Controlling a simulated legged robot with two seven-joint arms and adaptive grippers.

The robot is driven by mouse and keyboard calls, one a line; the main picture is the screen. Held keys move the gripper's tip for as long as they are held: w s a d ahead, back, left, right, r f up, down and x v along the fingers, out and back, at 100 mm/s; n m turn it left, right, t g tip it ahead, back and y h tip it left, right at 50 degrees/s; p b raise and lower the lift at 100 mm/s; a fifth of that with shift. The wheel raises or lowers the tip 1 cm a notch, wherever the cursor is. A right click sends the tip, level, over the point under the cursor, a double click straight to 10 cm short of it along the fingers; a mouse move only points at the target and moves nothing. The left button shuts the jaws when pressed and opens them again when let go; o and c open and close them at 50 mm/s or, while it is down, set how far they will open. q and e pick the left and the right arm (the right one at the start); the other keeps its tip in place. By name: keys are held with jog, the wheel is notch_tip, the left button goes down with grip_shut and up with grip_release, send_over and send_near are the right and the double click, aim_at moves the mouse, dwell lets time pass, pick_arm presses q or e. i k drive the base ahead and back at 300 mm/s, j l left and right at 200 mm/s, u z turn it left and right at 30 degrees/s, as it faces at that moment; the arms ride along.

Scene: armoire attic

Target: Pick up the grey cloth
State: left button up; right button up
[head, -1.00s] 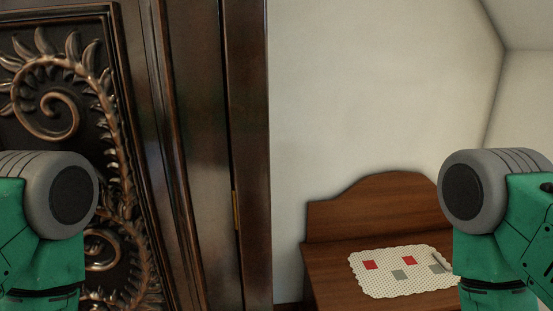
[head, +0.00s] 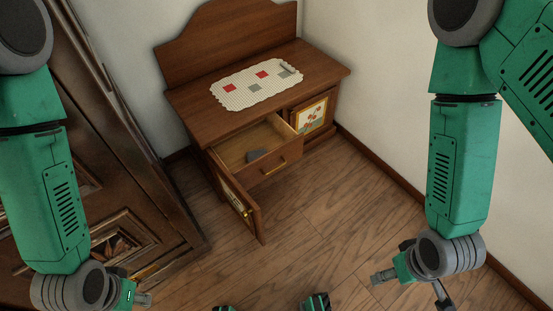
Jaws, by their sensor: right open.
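Two flat grey squares, possibly cloth, lie on a pale lace-edged mat (head: 222,98) on top of the wooden cabinet: one grey square (head: 238,95) near the middle, another grey square (head: 282,87) at right. A dark grey lump (head: 257,155) lies in the cabinet's open drawer (head: 234,153); I cannot tell what it is. My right gripper (head: 410,292) is open and empty above the floor, right of the cabinet and apart from it. My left gripper (head: 140,298) is at the lower left, mostly hidden behind its wrist, apart from the cabinet.
Two red squares (head: 262,74) and a small grey roll (head: 290,67) also lie on the mat. The cabinet's left door (head: 237,200) stands open below the drawer. A dark carved armoire (head: 110,180) stands at left. The wooden floor (head: 320,220) in front is clear.

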aim_at(251, 156)
jog(key=i+l+u, duration=0.1)
jog(key=l+u, duration=0.15)
jog(key=u, duration=0.25)
jog(key=l+u, duration=0.3)
jog(key=u, duration=0.15)
jog(key=l+u, duration=0.35)
jog(key=u, duration=0.15)
jog(key=i, duration=0.05)
